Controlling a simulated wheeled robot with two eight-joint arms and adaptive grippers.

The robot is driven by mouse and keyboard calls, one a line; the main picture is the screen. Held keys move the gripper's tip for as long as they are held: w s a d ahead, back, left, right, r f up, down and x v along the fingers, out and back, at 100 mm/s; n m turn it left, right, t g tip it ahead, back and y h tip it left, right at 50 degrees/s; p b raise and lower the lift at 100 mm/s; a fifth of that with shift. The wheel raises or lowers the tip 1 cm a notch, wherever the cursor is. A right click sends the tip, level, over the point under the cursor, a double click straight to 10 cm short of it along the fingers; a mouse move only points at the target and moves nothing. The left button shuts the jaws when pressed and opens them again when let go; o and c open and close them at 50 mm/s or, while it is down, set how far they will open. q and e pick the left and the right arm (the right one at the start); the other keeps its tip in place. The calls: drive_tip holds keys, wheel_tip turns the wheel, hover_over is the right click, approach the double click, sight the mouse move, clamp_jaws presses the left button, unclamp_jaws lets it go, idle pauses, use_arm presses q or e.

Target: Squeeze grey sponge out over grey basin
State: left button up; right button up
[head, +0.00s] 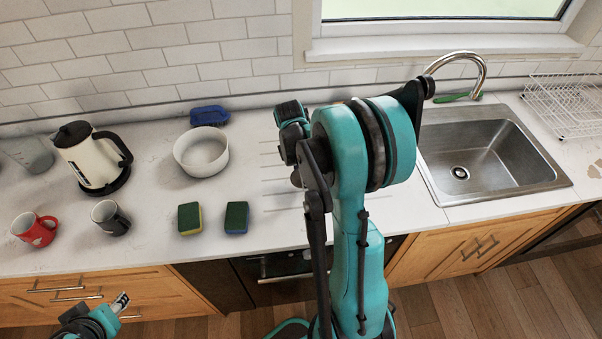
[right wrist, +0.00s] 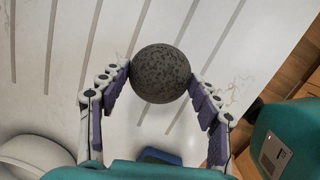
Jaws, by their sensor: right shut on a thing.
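A dark grey, speckled, round sponge (right wrist: 160,72) sits between the fingertips of my right gripper (right wrist: 161,80) in the right wrist view. The gripper is shut on it, one finger on each side, with the grooved white counter behind. In the head view my right arm hides the sponge and the fingers. The grey metal sink basin (head: 497,158) is at the right of the head view, empty, right of my right arm. My left gripper (head: 120,303) is low at the left, in front of the cabinets; its finger opening is unclear.
A faucet (head: 468,62) arches behind the sink. A wire dish rack (head: 568,103) is far right.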

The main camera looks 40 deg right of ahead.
drive_tip(key=shift+f+b, duration=1.7)
drive_tip(key=shift+f, duration=0.5)
drive_tip(key=o, duration=0.4)
drive_tip(key=shift+o, duration=0.2)
drive_tip(key=shift+r, duration=0.35)
